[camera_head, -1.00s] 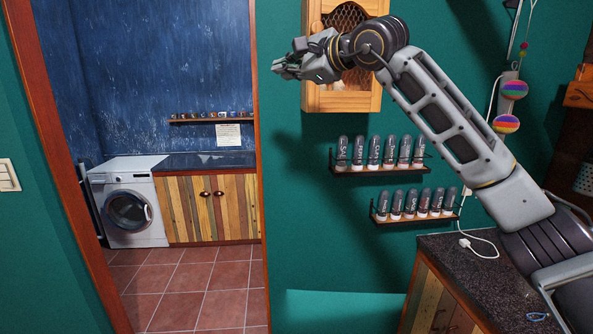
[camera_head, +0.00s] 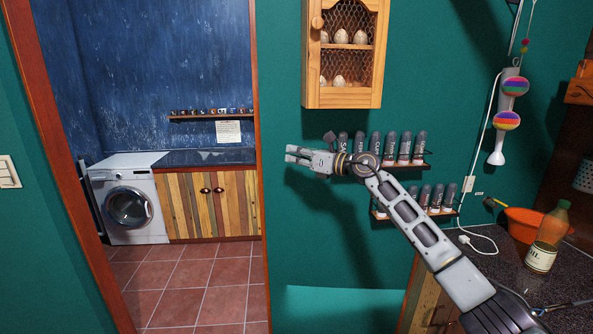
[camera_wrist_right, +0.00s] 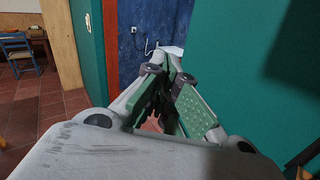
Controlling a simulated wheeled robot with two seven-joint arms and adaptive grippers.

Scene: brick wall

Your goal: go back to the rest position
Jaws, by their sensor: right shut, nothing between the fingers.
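My right gripper (camera_head: 298,155) is shut and empty in the head view. It points left, in front of the green wall, between the doorway and the upper shelf of spice jars. My right arm comes in from the lower right and hides part of both spice shelves. In the right wrist view my right gripper (camera_wrist_right: 168,122) shows with its fingers together, pointing towards the doorway and the blue wall beyond. My left gripper is not in view.
A wooden egg cabinet (camera_head: 343,97) hangs above the arm. Spice jars (camera_head: 404,148) stand on two wall shelves. A dark counter at lower right holds an orange bowl (camera_head: 522,224) and a bottle (camera_head: 547,238). A washing machine (camera_head: 129,205) stands beyond the doorway.

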